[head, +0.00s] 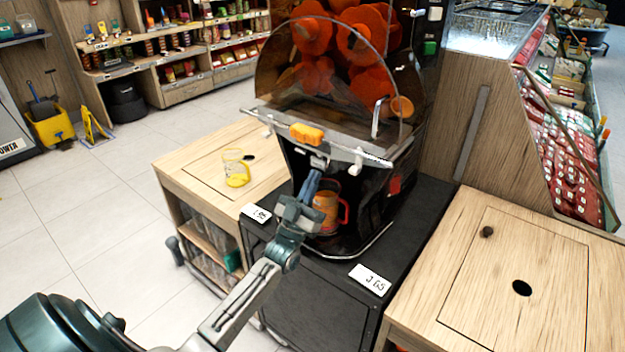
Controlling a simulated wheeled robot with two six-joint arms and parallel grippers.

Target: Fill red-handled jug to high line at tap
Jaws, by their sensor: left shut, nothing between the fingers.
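A clear jug with a red handle (343,212) stands upright on the juicer's base, below the tap (319,162). Orange shows inside the jug, with a clearer band near its rim. Its fill lines are too small to read. My left gripper (314,178) is shut and empty, pointing up at the tap in front of the jug. Its fingertips are close to the tap; I cannot tell whether they touch it. The gripper and wrist hide the jug's left side. My right gripper is not in view.
The juicer (352,90) has a clear curved cover with orange parts inside and an orange block (306,134) in front. A yellow-handled jug (237,175) stands on the left wooden counter (192,172). The right wooden counter (465,275) is mostly clear, with two dark round spots.

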